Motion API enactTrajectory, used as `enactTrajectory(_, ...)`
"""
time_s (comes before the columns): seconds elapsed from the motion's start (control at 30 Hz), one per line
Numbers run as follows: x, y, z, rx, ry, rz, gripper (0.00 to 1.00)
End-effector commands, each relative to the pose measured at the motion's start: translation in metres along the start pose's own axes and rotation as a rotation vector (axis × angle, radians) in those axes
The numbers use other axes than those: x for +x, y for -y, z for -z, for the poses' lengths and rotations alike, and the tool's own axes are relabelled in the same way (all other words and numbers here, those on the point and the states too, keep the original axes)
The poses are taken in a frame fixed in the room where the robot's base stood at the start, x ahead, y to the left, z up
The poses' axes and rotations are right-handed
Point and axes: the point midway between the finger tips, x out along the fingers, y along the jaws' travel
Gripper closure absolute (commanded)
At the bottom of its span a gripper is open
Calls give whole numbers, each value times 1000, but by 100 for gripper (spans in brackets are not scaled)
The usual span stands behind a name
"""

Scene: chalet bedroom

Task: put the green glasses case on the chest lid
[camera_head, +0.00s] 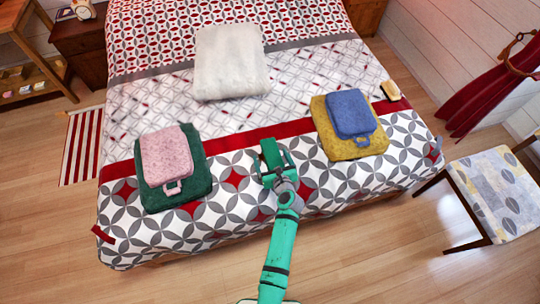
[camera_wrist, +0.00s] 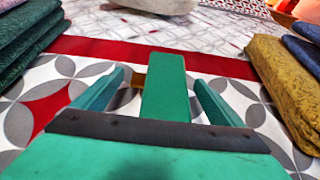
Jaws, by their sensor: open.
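The green glasses case (camera_head: 270,152) lies on the patterned bedspread near the foot of the bed. In the wrist view the case (camera_wrist: 165,88) is a long green block pointing away from me. My gripper (camera_head: 274,163) reaches over the bed to it. Its teal fingers stand apart, one on each side of the case, with a visible gap on both sides in the wrist view. The near end of the case is hidden behind my gripper's body. I cannot make out a chest lid in either view.
A pink and green folded stack (camera_head: 180,196) lies left on the bed (camera_head: 240,195), a blue and yellow stack (camera_head: 346,140) right. A white folded blanket (camera_head: 231,60) lies farther back. A patterned seat (camera_head: 497,190) stands right, a nightstand (camera_head: 82,42) at the back left.

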Motion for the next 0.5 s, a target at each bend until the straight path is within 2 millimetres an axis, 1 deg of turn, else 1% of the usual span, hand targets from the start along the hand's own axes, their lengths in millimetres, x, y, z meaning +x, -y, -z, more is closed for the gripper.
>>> enactTrajectory(0.03,-10,0,1,2,0,2,9)
enactTrajectory(0.3,-64,0,0,3,1,2,9)
enactTrajectory(0.4,-80,0,0,1,0,1,9)
enactTrajectory(0.5,-91,0,0,0,0,1,9)
